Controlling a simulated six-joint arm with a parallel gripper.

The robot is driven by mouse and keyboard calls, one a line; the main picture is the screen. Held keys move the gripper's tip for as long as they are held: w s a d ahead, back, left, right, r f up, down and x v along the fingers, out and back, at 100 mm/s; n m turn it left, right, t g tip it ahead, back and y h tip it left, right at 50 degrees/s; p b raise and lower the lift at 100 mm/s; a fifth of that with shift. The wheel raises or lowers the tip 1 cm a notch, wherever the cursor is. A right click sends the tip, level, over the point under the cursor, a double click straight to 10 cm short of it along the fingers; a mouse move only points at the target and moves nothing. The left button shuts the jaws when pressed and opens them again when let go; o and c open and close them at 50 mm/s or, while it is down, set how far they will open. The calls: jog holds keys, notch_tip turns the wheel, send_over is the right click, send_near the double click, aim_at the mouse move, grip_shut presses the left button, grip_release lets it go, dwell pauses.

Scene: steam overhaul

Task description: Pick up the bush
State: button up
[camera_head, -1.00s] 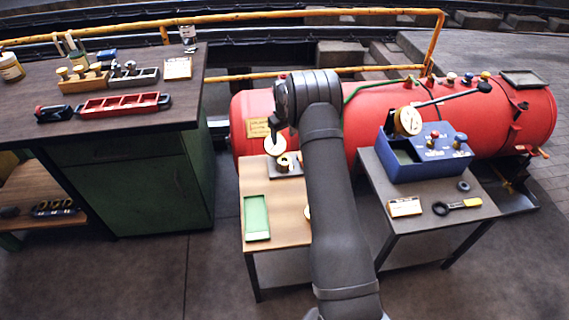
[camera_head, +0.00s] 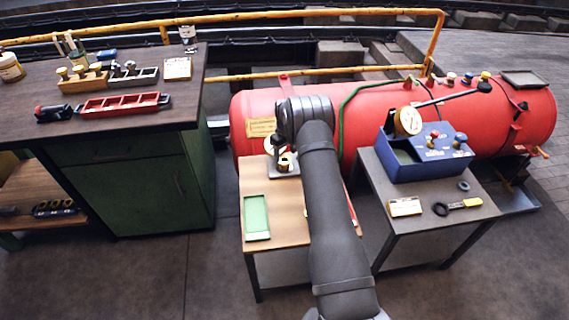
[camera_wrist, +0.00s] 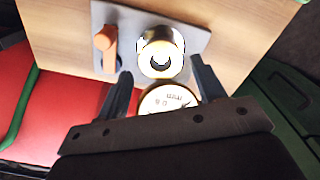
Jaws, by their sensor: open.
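A bright brass ring-shaped piece (camera_wrist: 160,68), which looks like the bush, stands on a grey plate (camera_wrist: 192,38) on the wooden-topped table. A dark curved opening shows in its middle. In the head view the brass piece (camera_head: 284,164) is small and partly covered by my arm. A round white-faced dial (camera_wrist: 168,98) lies just below it in the wrist view, partly hidden by my gripper body. My gripper (camera_wrist: 161,66) is open and empty, with one finger on each side of the dial and the brass piece. Contact cannot be told.
An orange-topped post (camera_wrist: 106,39) stands beside the brass piece on the plate. A green tray (camera_head: 257,218) lies on the same table. A red boiler (camera_head: 380,110) runs behind. A blue gauge box (camera_head: 425,160) stands on the right table. The wooden top has bare room.

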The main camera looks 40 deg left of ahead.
aim_at(285, 162)
jog(key=shift+w+a+f, duration=0.1)
jog(key=shift+f, duration=1.25)
jog(key=shift+a+f, duration=0.1)
jog(key=shift+f, duration=1.25)
jog(key=shift+c, duration=0.2)
jog(key=c, duration=1.1)
jog(key=shift+r, duration=0.15)
